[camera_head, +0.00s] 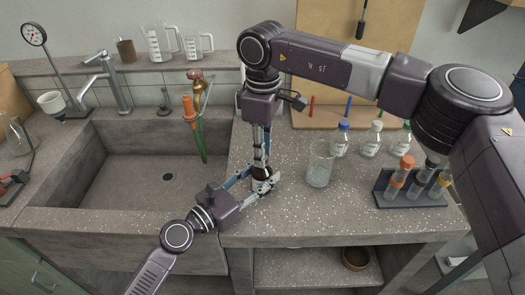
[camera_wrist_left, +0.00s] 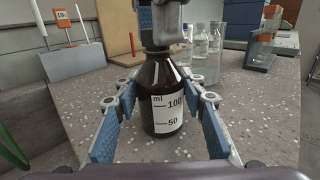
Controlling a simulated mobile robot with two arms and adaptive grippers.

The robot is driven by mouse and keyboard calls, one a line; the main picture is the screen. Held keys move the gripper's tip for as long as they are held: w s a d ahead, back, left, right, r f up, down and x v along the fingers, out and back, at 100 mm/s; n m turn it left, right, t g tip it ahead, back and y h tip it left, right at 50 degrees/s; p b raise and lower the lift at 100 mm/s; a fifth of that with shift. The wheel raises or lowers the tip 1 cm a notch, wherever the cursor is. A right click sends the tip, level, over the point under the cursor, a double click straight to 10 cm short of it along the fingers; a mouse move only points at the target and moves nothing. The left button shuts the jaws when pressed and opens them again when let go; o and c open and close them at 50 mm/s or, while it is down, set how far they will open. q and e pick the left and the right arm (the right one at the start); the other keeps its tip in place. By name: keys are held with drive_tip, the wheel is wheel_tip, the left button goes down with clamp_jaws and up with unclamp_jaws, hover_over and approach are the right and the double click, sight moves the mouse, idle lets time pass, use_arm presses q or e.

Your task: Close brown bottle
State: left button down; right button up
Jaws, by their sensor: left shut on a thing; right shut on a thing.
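The brown bottle (camera_wrist_left: 163,80) stands upright on the bench, with a white label marked 50 and 100 ml in the left wrist view. In the head view it shows as a small dark shape (camera_head: 261,173) near the bench's sink-side edge. My left gripper (camera_head: 263,186) is shut around its body from the front. My right gripper (camera_head: 261,163) points straight down over the bottle top and is shut at its mouth. It also shows in the left wrist view (camera_wrist_left: 160,40). The cap is hidden between its fingers, so I cannot tell how it sits on the neck.
A glass beaker (camera_head: 320,164) stands just right of the bottle. Capped bottles (camera_head: 372,140) stand behind it, and a test tube rack (camera_head: 408,188) is to the right. The sink (camera_head: 150,170) opens at left, with a green-and-orange tool (camera_head: 192,110) at its back edge.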

drive_tip(key=o, duration=0.7)
drive_tip(key=shift+c, duration=0.2)
drive_tip(key=shift+r, duration=2.3)
drive_tip(key=shift+c, duration=0.4)
